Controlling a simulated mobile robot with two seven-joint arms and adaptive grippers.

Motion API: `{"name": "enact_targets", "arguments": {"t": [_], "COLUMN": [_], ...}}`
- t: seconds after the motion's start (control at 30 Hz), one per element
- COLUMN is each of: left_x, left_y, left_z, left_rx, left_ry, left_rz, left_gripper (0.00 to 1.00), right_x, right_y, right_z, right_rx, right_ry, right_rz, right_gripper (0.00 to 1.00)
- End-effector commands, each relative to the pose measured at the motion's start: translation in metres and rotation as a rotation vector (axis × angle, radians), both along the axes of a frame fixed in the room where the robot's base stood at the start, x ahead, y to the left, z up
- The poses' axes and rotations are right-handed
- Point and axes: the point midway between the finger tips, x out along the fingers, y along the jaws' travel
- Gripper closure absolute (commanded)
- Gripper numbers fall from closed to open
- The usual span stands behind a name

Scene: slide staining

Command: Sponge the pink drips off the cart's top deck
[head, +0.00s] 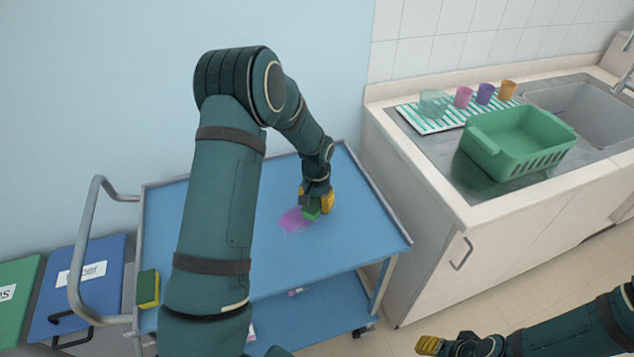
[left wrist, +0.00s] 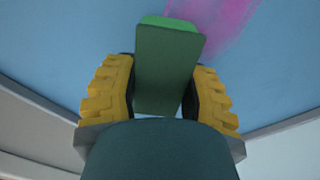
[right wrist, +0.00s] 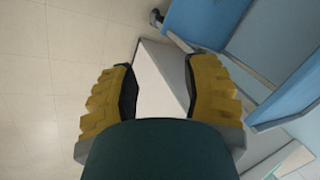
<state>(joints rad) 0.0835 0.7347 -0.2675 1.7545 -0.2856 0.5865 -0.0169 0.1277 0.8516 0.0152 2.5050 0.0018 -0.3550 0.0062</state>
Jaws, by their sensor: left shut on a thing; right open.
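The cart's blue top deck (head: 365,222) has a translucent pink smear (head: 291,222) near its middle. My left gripper (head: 318,203) is shut on a green sponge (head: 311,213), low over the deck at the right edge of the smear. In the left wrist view the sponge (left wrist: 167,70) sits between the yellow fingers, with the pink smear (left wrist: 225,25) beyond and to its right. Whether the sponge touches the deck is hard to tell. My right gripper (head: 428,346) is open and empty, low at the bottom right, away from the cart.
A yellow and green sponge (head: 148,289) is at the deck's left end, near the cart handle (head: 88,225). Right of the cart, a counter holds a green basket (head: 520,143), a striped mat with cups, and a sink (head: 590,110). Bins stand at the left.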

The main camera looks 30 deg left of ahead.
Motion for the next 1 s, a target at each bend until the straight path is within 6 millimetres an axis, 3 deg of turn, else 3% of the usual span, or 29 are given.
{"name": "enact_targets", "arguments": {"t": [0.6,1.0], "left_x": [0.002,0.002], "left_y": [0.001,0.0], "left_z": [0.054,0.056], "left_rx": [0.0,0.0], "left_ry": [0.005,0.006], "left_rz": [0.002,0.002], "left_gripper": [0.95,0.95], "right_x": [0.011,0.012], "right_y": [-0.002,-0.002], "right_z": [0.036,0.037], "right_rx": [-0.006,-0.006], "right_ry": [-0.026,-0.028], "right_rz": [-0.02,-0.022], "right_gripper": [0.53,0.53]}}
